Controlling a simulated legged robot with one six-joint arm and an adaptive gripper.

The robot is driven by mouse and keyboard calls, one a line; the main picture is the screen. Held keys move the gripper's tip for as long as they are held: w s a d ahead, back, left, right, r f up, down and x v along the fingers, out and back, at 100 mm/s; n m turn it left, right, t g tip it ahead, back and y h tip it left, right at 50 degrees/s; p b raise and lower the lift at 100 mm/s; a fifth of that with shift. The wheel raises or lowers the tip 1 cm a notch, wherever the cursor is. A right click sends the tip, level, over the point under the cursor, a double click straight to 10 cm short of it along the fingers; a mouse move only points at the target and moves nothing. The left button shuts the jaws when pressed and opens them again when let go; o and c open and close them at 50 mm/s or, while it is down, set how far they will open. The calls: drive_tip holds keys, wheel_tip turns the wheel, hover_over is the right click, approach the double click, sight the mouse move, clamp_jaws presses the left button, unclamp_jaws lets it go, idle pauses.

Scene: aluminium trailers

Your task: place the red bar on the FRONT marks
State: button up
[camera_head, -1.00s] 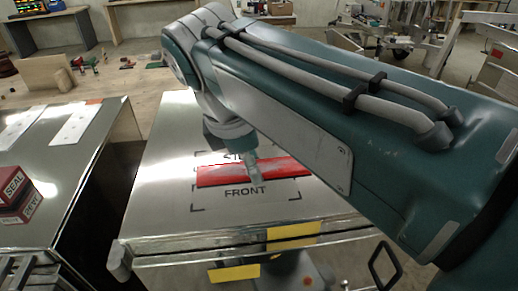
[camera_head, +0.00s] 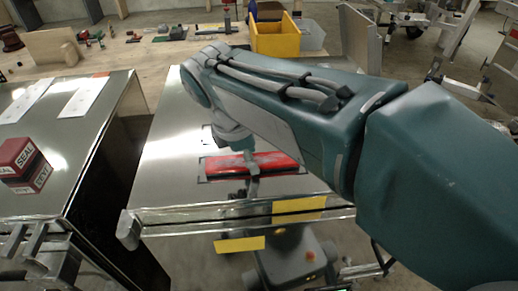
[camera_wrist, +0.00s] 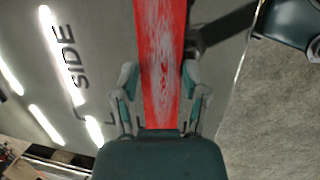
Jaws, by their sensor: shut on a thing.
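The red bar (camera_head: 278,162) is long, flat and scuffed, lying lengthwise across the left-right direction in the head view. It is over the front part of the shiny metal trailer top (camera_head: 170,165). My gripper (camera_head: 252,172) is shut on its middle. In the wrist view the bar (camera_wrist: 162,50) runs between both fingers (camera_wrist: 160,100). Dark mark lines show along the bar's lower edge in the head view; the word FRONT is not readable now. The word SIDE (camera_wrist: 75,60) shows left of the bar in the wrist view. I cannot tell whether the bar touches the top.
A second metal top (camera_head: 40,130) on the left holds a red SEAL box (camera_head: 22,165) and white sheets (camera_head: 82,97). A dark gap separates the tops. Yellow labels (camera_head: 240,243) are at the trailer's front. A yellow bin (camera_head: 275,38) stands on the wooden bench behind.

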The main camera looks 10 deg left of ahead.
drive_tip(key=shift+f, duration=0.15)
drive_tip(key=o, duration=1.2)
drive_tip(key=shift+c, duration=0.2)
drive_tip(key=v, duration=1.2)
drive_tip(key=shift+d, duration=0.1)
